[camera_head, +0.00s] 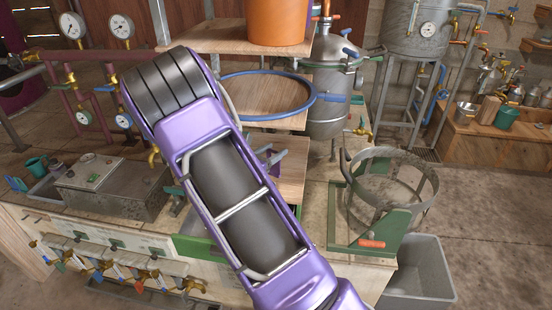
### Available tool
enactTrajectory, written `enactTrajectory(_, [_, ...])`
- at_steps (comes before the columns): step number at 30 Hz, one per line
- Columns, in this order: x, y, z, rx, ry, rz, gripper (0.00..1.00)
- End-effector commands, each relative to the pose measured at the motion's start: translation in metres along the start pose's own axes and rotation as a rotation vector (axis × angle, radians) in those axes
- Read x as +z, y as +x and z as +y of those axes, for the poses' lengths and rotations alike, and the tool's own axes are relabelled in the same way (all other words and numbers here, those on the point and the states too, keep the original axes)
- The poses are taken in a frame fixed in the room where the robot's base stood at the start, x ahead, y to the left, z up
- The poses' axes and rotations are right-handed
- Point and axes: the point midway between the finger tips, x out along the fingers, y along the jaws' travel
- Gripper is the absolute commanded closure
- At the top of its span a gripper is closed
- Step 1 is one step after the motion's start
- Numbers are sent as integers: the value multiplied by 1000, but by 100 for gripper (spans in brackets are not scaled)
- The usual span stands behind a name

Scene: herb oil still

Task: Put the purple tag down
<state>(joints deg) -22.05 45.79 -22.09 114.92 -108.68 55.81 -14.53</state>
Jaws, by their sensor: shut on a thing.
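My arm (240,200) crosses the middle of the view, purple with dark grey segments, and covers much of the bench. My gripper is hidden behind it, so I cannot see its jaws or what is in them. A small purple part (269,157) shows just right of the arm above the wooden boards; I cannot tell whether it belongs to my arm. I cannot make out the purple tag. Several small coloured tags, one blue (67,269) and one red (138,285), hang along the bench front at the lower left.
A blue ring (262,117) lies on a wooden shelf under an orange vessel (277,22). A metal still (333,95) stands behind. A grey box (105,185) sits left.

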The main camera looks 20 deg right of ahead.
Motion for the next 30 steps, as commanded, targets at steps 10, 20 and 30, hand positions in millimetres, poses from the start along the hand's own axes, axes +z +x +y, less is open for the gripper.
enactTrajectory(10, [-30,21,-1,-1,-4,0,100])
enactTrajectory(20, [-33,22,0,-1,0,-1,100])
enactTrajectory(30, [-34,21,0,-1,0,-1,17])
